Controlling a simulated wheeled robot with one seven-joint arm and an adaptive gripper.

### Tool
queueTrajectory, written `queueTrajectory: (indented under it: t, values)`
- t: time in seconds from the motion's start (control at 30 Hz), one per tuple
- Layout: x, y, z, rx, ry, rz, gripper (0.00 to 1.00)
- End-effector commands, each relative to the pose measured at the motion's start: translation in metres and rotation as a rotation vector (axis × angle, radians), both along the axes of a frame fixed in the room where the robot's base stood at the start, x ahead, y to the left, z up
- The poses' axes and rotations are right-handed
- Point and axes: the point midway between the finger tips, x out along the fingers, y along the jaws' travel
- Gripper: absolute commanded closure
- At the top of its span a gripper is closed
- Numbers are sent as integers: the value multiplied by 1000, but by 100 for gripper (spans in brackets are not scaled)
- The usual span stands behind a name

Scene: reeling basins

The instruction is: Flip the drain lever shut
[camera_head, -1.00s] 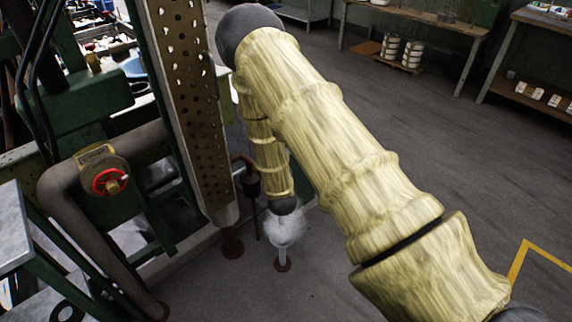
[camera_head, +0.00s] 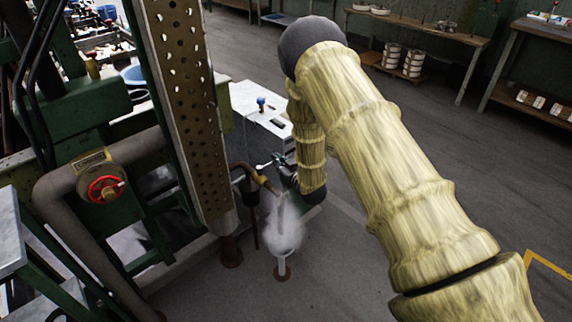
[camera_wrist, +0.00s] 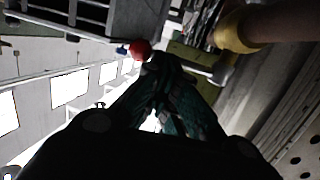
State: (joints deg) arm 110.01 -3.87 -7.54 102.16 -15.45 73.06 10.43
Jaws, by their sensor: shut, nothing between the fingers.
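The drain pipe (camera_head: 243,168) is copper-coloured and bends down at the foot of the perforated column, with steam below its mouth. In the wrist view a brass-coloured pipe (camera_wrist: 237,30) comes in at the upper right. A red ball knob (camera_wrist: 141,49), which looks like the end of the drain lever, shows just beyond my fingertips. The lever's shaft is partly hidden behind the fingers. My gripper (camera_wrist: 160,62) is shut and empty, close beside the knob; I cannot tell whether they touch. In the head view my gripper (camera_head: 275,161) is beside the pipe outlet, and the knob is not distinguishable.
A white funnel-topped drain (camera_head: 282,262) stands on the floor under the steam. A pale box (camera_head: 258,128) with a blue-topped fitting stands behind my gripper. The perforated column (camera_head: 188,110) and a red valve wheel (camera_head: 105,188) are to the left. Open floor lies to the right.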

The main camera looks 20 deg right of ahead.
Motion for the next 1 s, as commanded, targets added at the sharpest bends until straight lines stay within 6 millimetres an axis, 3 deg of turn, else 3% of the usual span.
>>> queueTrajectory:
  t: [0.4,1.0]
  values:
    - [10,8,0,1,0,8,100]
    - [6,6,3,1,0,9,100]
